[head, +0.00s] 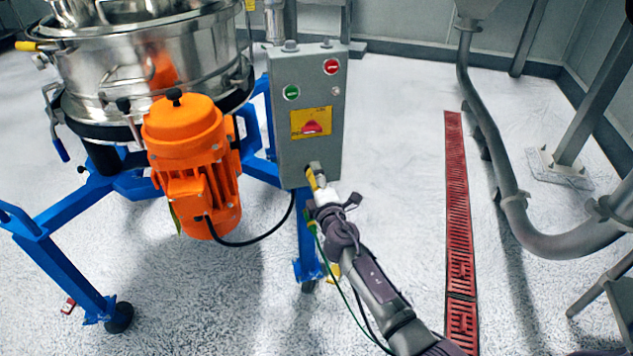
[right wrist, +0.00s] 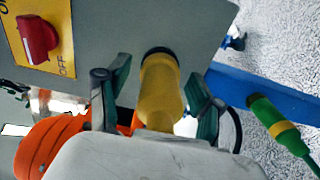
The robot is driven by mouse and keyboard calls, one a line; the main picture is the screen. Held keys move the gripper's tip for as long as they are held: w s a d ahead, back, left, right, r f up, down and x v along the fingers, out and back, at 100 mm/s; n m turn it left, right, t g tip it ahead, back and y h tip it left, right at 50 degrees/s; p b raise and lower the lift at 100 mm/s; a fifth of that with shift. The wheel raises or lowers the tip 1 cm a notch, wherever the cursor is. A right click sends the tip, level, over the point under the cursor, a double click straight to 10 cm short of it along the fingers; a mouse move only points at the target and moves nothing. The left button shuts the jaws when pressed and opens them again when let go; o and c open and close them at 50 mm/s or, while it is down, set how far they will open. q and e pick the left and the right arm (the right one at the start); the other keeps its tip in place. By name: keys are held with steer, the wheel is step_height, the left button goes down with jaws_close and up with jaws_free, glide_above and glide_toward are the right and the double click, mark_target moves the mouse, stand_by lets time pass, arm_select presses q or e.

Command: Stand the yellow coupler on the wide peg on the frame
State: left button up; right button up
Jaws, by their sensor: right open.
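The yellow coupler (right wrist: 160,95) stands against the grey control box (right wrist: 120,25) in the right wrist view, with a dark ring at its far end. In the head view the coupler (head: 311,179) is a small yellow piece at the box's lower edge, partly hidden by my gripper. My right gripper (right wrist: 158,85) is open, with one dark green finger on each side of the coupler; gaps show beside it. In the head view the right gripper (head: 318,186) is at the box's lower right. The wide peg cannot be made out; the coupler may hide it. My left gripper is not in view.
An orange motor (head: 190,150) and steel sifter (head: 150,65) stand left of the box on a blue frame (head: 65,270). A green-and-yellow connector (right wrist: 272,120) with a cable is right of the gripper in the wrist view. Floor between box and red grate (head: 458,220) is clear.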

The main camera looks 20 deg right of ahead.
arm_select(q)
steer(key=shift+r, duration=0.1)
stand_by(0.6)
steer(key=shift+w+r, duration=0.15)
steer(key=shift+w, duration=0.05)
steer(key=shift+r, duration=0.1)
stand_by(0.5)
arm_select(e)
steer(key=shift+c, duration=0.3)
jaws_close()
steer(key=shift+s, duration=0.1)
